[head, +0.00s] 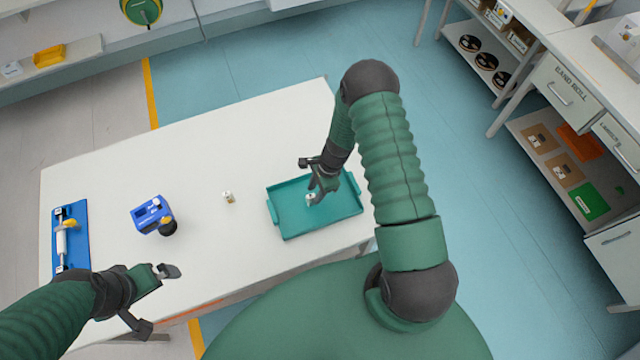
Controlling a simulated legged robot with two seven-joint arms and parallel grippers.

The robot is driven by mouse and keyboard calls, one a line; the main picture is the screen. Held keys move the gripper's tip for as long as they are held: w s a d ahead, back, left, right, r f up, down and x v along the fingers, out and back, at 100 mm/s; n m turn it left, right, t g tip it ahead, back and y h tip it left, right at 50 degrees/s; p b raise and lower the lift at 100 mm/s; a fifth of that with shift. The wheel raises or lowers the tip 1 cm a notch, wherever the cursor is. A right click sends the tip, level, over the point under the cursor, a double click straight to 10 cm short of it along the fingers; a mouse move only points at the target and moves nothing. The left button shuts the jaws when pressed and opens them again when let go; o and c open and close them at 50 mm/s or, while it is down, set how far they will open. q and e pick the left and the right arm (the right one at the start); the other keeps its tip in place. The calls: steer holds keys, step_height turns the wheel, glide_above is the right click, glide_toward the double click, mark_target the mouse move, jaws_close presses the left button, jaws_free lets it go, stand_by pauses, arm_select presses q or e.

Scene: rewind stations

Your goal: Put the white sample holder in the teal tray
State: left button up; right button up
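The teal tray (290,228) lies on the white table, right of its middle. A small white piece, seemingly the white sample holder (311,200), shows inside the tray's outline, just below a finger of my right gripper. My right gripper (309,179) is over the tray with its fingers spread apart. I cannot tell whether it touches the white piece, which is partly hidden by the finger. My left gripper (156,298) is open and empty near the table's front left edge, away from the tray.
A small white and yellow item (229,197) stands left of the tray. A blue device (152,215) is further left, and a blue board with a roller (62,240) lies at the left edge. White table (250,125) behind the tray is clear.

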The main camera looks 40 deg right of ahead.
steer(key=s+d+r+n+b, duration=0.1)
steer(key=d+r+n+b, duration=0.15)
steer(key=r, duration=1.05)
steer(key=s+a+r+n+t+h, duration=0.25)
steer(key=s+a+r+n, duration=0.65)
steer(key=a+r+n, duration=0.65)
arm_select(q)
steer(key=s+b+x, duration=0.1)
steer(key=b+x, duration=0.5)
steer(key=x, duration=0.2)
steer(key=shift+s+a+f+b, duration=0.15)
steer(key=shift+s+f+b, duration=0.15)
steer(key=shift+s, duration=0.15)
arm_select(e)
steer(key=d+f+n, duration=0.2)
steer(key=d+f, duration=0.3)
steer(key=f, duration=0.4)
steer(key=shift+w+n+g+h, duration=0.25)
steer(key=shift+n+g+h, duration=0.1)
steer(key=shift+n+h, duration=0.1)
